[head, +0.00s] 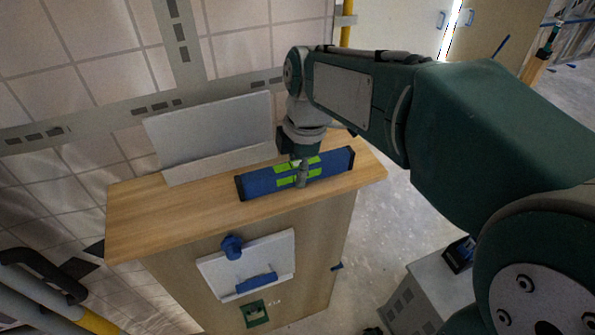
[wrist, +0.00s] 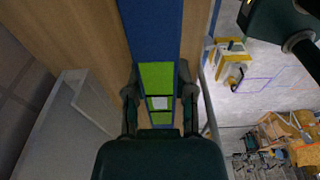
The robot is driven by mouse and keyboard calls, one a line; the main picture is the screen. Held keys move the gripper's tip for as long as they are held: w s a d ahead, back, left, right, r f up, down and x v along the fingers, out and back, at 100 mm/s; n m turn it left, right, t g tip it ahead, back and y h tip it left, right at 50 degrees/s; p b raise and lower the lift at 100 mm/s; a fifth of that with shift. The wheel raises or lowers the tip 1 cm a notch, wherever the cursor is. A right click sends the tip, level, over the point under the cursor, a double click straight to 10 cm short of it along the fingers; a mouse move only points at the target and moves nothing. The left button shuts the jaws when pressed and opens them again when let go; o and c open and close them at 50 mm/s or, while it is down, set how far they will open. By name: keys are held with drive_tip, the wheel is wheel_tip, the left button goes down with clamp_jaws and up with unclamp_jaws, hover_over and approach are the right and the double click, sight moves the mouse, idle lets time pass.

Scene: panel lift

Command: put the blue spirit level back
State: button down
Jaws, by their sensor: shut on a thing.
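The blue spirit level (head: 263,183) with green windows and dark end caps is at the wooden cabinet's top, near its front edge. In the wrist view the level (wrist: 151,40) runs up the picture between my fingers. My gripper (head: 301,178) is above it, with fingers on both sides of its green middle part. The gripper (wrist: 160,98) is shut on the level there. I cannot tell whether the level touches the top or hangs just above it.
A grey metal panel bracket (head: 215,130) stands at the back of the wooden top (head: 150,205). A white panel with a blue knob (head: 232,247) and blue handle (head: 257,283) is on the cabinet front. A grey box (head: 425,290) stands on the floor at right. The top's left part is clear.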

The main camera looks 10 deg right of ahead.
drive_tip(key=shift+f, duration=0.3)
drive_tip(key=shift+c, duration=2.2)
unclamp_jaws()
drive_tip(key=shift+f, duration=0.1)
drive_tip(key=r, duration=0.4)
drive_tip(key=d+r, duration=0.1)
drive_tip(key=r, duration=0.7)
drive_tip(key=shift+w+d, duration=0.15)
drive_tip(key=shift+d, duration=0.1)
drive_tip(key=s+d+f+m+t, duration=0.3)
drive_tip(key=s+d+f+m, duration=0.1)
drive_tip(key=m, duration=0.6)
drive_tip(key=s+d+f+m+t+h, duration=0.1)
drive_tip(key=s+d+f+m+t, duration=0.2)
drive_tip(key=s+d+f+m, duration=0.2)
drive_tip(key=s+f+m, duration=0.1)
drive_tip(key=s+m, duration=0.2)
drive_tip(key=m, duration=0.3)
drive_tip(key=shift+s+d, duration=0.3)
drive_tip(key=shift+s, duration=0.1)
